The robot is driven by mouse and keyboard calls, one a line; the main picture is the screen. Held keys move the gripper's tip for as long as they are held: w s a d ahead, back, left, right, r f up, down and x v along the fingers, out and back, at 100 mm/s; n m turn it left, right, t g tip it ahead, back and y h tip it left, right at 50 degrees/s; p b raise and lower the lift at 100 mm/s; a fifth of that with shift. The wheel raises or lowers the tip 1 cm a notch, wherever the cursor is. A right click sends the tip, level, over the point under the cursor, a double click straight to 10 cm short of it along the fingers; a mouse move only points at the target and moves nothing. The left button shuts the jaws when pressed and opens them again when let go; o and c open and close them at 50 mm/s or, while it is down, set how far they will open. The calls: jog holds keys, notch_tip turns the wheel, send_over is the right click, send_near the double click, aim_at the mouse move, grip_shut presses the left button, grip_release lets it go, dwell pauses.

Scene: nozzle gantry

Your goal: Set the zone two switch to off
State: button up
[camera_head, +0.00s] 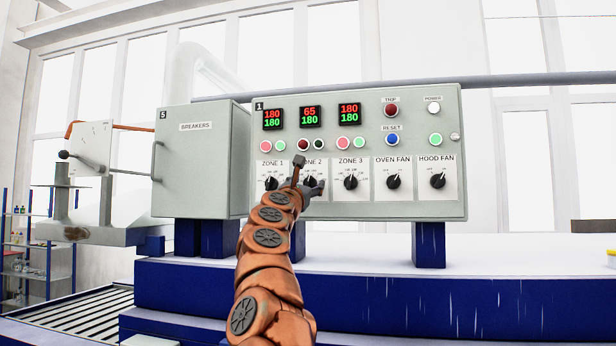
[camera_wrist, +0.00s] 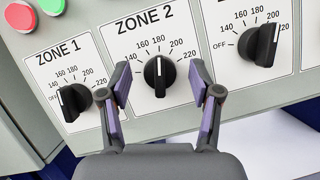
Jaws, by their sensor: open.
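The zone two switch (camera_wrist: 159,76) is a black rotary knob under the ZONE 2 label in the wrist view. Its white mark points about straight up, near 180 on the dial. The OFF label on this dial is not visible, around where the left finger is. My gripper (camera_wrist: 160,73) is open, with one finger on each side of the knob and visible gaps between. In the head view my gripper (camera_head: 309,187) is at the ZONE 2 plate and partly covers the switch (camera_head: 310,182).
The zone one knob (camera_wrist: 73,103) stands left and the zone three knob (camera_wrist: 259,43) right, both close to the fingers. Oven fan (camera_head: 393,181) and hood fan (camera_head: 438,180) knobs are further right. The zone two display (camera_head: 310,116) reads 65 over 180. A breaker cabinet (camera_head: 200,165) stands left.

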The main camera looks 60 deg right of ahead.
jog(key=shift+w+d+r, duration=0.1)
jog(key=shift+d, duration=0.2)
jog(key=c, duration=1.1)
